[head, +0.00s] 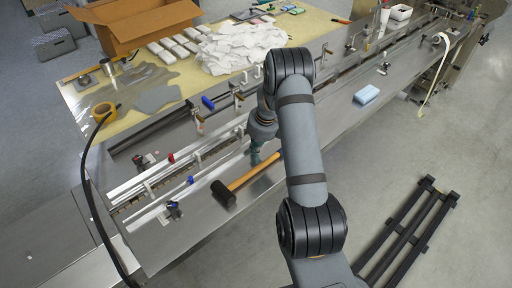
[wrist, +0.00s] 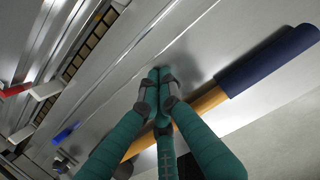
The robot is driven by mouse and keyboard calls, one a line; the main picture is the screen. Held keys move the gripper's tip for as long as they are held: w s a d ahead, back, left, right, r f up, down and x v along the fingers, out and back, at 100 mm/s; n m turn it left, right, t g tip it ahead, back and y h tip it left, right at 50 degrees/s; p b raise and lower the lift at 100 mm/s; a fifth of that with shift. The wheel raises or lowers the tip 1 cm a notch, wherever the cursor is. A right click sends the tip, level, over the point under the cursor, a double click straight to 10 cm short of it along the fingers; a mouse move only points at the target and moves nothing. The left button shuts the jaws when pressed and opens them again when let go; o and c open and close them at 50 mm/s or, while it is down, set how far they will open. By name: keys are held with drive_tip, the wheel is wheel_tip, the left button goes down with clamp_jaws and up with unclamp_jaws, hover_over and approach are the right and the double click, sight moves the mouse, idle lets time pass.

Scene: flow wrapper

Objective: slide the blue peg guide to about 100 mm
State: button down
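A small blue piece (head: 190,180), which looks like the blue peg guide, sits on the near side of the machine's channel. It also shows at the lower left of the wrist view (wrist: 65,133). My gripper (head: 255,158) points down over the metal deck, to the right of the blue piece and apart from it. In the wrist view its teal fingers (wrist: 159,76) come together at the tips, with nothing visible between them. I cannot tell whether the tips touch the deck. No scale reading is legible.
A mallet (head: 243,179) with a black head lies on the deck beside my gripper; its dark blue grip (wrist: 268,60) shows in the wrist view. A red piece (head: 171,157) sits across the channel. A light blue block (head: 366,95) lies farther right. A black frame (head: 410,232) lies on the floor.

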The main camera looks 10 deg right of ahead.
drive_tip(key=shift+w, duration=0.15)
drive_tip(key=shift+w+a, duration=0.25)
drive_tip(key=shift+w, duration=0.1)
